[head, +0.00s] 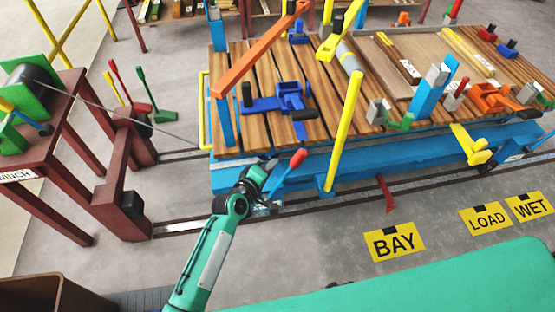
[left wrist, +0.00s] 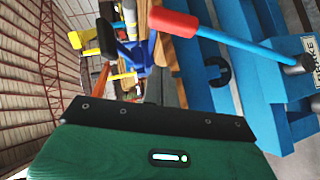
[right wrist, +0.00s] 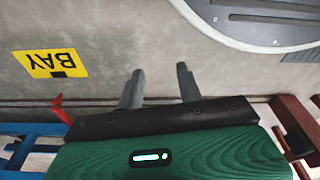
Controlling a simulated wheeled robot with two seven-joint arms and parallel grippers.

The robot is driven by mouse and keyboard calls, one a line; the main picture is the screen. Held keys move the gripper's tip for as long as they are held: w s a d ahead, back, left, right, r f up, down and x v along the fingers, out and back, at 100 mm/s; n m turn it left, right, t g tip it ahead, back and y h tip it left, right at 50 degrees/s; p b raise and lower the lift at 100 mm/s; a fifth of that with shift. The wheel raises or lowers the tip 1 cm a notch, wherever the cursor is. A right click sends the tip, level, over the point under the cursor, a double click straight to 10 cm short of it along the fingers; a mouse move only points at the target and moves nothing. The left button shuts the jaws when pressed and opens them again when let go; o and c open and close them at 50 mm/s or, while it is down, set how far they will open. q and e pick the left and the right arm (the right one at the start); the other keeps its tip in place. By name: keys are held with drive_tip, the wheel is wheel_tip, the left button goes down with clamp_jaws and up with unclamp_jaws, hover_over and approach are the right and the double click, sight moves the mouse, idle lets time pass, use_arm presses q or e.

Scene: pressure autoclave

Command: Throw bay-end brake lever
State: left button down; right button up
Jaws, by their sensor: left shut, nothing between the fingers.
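The brake lever (head: 286,174) is a blue bar with a red grip, on the near side of the blue cart at its left end. In the left wrist view the lever (left wrist: 235,42) runs from its red grip at upper middle to a pivot at right, beside a partly cut-off BRAKE label (left wrist: 311,45). My left gripper (head: 268,165) is shut and empty, just left of the lever; I cannot tell whether they touch. My right gripper (right wrist: 158,76) is open and empty above the floor, outside the head view.
The blue cart (head: 390,150) carries a slatted wooden deck with several clamps and coloured levers. A yellow post (head: 343,130) rises right of the brake lever. A winch stand (head: 60,110) with a cable is at left. A red floor lever (head: 385,193) stands by the BAY sign (head: 394,242).

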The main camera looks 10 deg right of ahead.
use_arm(q)
drive_tip(key=v, duration=0.5)
drive_tip(key=shift+s+a+r, duration=0.15)
drive_tip(key=shift+a+r, duration=0.1)
